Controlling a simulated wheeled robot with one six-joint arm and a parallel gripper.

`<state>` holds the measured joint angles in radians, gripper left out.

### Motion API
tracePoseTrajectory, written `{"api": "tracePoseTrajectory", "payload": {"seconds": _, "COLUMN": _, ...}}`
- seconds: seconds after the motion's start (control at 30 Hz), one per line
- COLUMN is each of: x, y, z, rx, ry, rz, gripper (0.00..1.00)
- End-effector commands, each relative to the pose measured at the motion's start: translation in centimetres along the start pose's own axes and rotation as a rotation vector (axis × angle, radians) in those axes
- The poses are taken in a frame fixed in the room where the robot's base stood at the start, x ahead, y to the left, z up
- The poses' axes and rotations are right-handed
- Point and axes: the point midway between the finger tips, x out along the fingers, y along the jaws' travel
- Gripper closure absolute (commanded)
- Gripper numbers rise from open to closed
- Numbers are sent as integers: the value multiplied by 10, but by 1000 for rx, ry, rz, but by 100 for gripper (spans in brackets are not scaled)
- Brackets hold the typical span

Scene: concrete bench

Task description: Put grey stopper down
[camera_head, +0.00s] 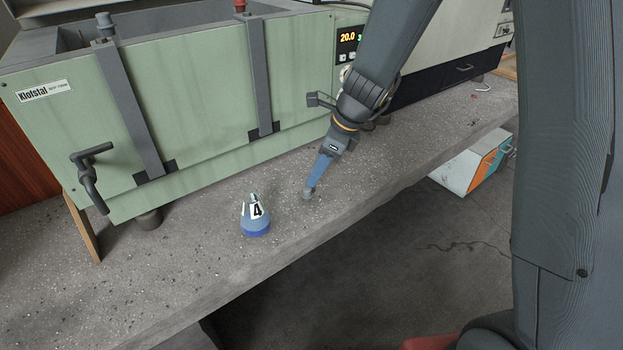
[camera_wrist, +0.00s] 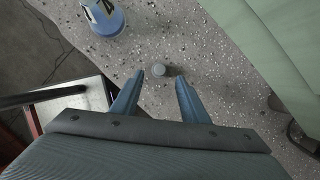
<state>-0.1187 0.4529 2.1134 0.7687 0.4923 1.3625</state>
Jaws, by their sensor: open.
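The grey stopper (camera_head: 308,194) rests on the concrete bench (camera_head: 350,175), just below my fingertips in the head view. In the wrist view the stopper (camera_wrist: 160,70) lies a little beyond the tips and between their lines. My gripper (camera_head: 314,182) points down at the bench with its blue fingers. In the wrist view my gripper (camera_wrist: 156,82) has its fingers spread apart, with nothing between them. A conical flask (camera_head: 255,218) with blue liquid and a "4" label stands upright to the left of the stopper. It shows partly in the wrist view (camera_wrist: 103,17).
A green water bath (camera_head: 205,105) stands along the back of the bench, behind the stopper and flask. The bench's front edge drops to a dark floor (camera_head: 400,270). An orange and white box (camera_head: 478,165) sits below the bench at right. Bench left of the flask is bare.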

Motion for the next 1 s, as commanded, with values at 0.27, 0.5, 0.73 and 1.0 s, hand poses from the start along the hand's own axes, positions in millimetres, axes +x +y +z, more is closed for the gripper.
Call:
{"api": "tracePoseTrajectory", "payload": {"seconds": 0.27, "x": -45, "y": 0, "z": 0, "rx": -1, "ry": 0, "rz": -1, "gripper": 59}}
{"api": "tracePoseTrajectory", "payload": {"seconds": 0.5, "x": -55, "y": 1, "z": 0, "rx": -2, "ry": 1, "rz": 2, "gripper": 59}}
{"api": "tracePoseTrajectory", "payload": {"seconds": 0.73, "x": -71, "y": 22, "z": -29, "rx": -273, "ry": 56, "rz": 17, "gripper": 59}}
{"api": "tracePoseTrajectory", "payload": {"seconds": 1.0, "x": -112, "y": 91, "z": -116, "rx": -1122, "ry": 197, "rz": 159, "gripper": 59}}
